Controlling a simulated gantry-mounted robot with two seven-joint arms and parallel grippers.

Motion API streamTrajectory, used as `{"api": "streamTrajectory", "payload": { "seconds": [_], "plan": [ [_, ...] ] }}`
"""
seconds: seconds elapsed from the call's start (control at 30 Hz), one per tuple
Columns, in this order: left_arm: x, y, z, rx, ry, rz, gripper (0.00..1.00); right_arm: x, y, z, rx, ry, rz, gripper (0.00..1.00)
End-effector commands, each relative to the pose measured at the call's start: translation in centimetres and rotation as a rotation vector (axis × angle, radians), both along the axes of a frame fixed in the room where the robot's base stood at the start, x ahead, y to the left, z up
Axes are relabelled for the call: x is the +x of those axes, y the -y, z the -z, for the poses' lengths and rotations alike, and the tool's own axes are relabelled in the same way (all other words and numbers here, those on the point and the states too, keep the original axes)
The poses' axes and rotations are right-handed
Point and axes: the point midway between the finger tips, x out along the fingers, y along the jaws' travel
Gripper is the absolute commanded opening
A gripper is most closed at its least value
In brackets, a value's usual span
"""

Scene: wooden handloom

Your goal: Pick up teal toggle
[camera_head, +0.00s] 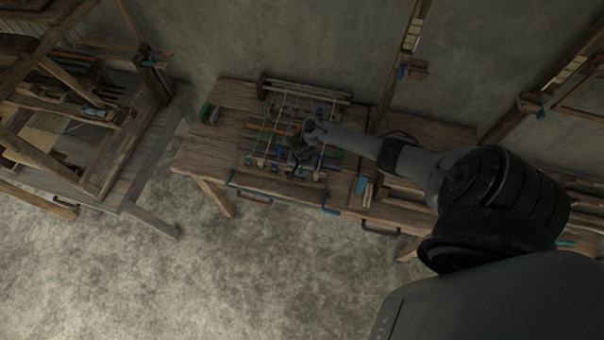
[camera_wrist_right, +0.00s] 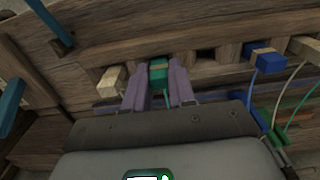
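The teal toggle (camera_wrist_right: 158,72), with a tan band, shows between the two purple fingers of my right gripper (camera_wrist_right: 159,85) in the right wrist view. The fingers lie against both its sides with no visible gap, so the gripper looks shut on it. The toggle is at a wooden slotted bar (camera_wrist_right: 225,65), and its lower part is hidden between the fingers. In the head view my right gripper (camera_head: 300,158) is over the corded frame on the bench, and the teal toggle cannot be made out there. My left gripper is not in view.
A pale toggle (camera_wrist_right: 110,80) is close left of the fingers. A blue toggle (camera_wrist_right: 267,60) and another pale one (camera_wrist_right: 305,47) are to the right, with cords. Another blue block (camera_wrist_right: 260,118) is lower right. The wooden bench (camera_head: 215,150) has a loom (camera_head: 60,150) to its left.

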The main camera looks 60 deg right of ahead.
Motion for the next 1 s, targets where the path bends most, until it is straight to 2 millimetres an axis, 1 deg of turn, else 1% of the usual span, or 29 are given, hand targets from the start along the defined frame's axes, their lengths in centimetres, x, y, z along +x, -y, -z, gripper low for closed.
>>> {"api": "streamTrajectory", "payload": {
  "seconds": [0.03,0.13,0.43,0.57,0.67,0.77,0.9,0.93,1.0],
  "plan": [
    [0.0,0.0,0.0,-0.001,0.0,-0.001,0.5,0.0,0.0,0.0,0.0,0.0,0.0,0.16],
    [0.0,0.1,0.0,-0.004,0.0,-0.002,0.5,0.0,0.0,0.0,0.0,0.0,0.0,0.01],
    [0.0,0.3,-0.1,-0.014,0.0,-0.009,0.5,0.0,0.0,0.0,0.0,0.0,0.0,0.0],
    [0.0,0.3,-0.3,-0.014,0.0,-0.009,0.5,0.0,0.0,-0.4,0.0,-0.001,-0.001,0.0],
    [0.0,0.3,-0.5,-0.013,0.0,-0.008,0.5,0.0,0.0,-1.0,0.001,-0.001,-0.001,0.0],
    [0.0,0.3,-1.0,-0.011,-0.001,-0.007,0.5,0.0,0.0,-2.1,0.001,0.001,-0.001,0.0],
    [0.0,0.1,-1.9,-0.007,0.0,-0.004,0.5,0.0,0.0,-4.3,0.001,0.002,-0.001,0.0],
    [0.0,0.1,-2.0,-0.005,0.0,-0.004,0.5,-0.4,0.1,-4.7,0.0,-0.001,-0.001,0.0],
    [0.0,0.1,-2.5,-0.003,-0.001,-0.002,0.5,-1.8,0.3,-5.2,-0.001,-0.004,-0.002,0.0]
  ]
}}
